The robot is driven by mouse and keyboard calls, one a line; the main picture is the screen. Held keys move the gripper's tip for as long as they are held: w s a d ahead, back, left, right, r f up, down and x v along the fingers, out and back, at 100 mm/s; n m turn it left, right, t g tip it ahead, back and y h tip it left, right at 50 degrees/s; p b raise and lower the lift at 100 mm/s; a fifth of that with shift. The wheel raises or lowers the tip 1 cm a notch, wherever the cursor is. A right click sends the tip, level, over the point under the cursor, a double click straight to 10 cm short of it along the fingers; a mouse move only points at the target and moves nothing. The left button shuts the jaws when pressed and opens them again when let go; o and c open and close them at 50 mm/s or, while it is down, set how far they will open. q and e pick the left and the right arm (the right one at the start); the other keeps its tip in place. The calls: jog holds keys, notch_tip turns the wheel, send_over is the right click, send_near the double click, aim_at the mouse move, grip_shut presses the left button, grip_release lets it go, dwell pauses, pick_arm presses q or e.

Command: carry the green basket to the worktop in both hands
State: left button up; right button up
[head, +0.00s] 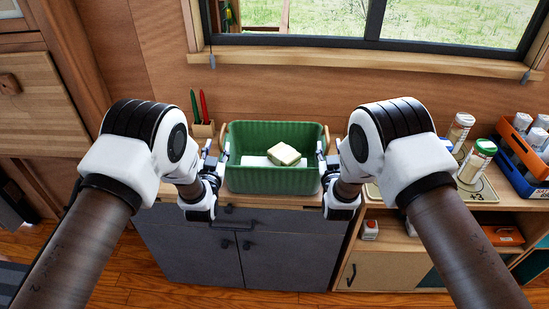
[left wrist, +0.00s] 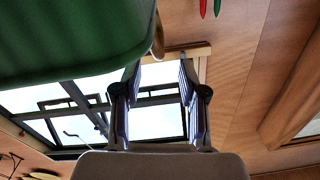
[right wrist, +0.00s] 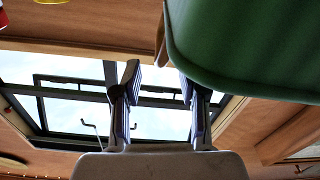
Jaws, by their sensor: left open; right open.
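The green basket (head: 272,181) stands upright on top of a grey cabinet below the window, with pale block-like items (head: 284,154) inside. A light wooden handle shows at each end; the left wrist view shows one handle (left wrist: 158,38) and the right wrist view the other (right wrist: 160,40). My left gripper (head: 217,163) is open at the basket's left end, and my right gripper (head: 328,165) is open at its right end. Both are close to the handles and hold nothing. I cannot tell whether either handle lies between the fingers.
A small wooden holder (head: 203,130) with red and green sticks stands behind left of the basket. On the right, a shelf unit carries jars (head: 477,160), a tray and an orange and blue crate (head: 522,150). Grey cabinet doors (head: 235,250) are below the basket, the window (head: 370,25) above.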

aim_at(220, 138)
pick_arm(q)
jog(key=w, duration=0.8)
jog(key=shift+d+f, duration=0.15)
jog(key=shift+d, duration=0.05)
pick_arm(e)
jog(key=w, duration=0.8)
jog(key=shift+d+f, duration=0.15)
jog(key=shift+d, duration=0.05)
pick_arm(q)
grip_shut()
pick_arm(e)
grip_shut()
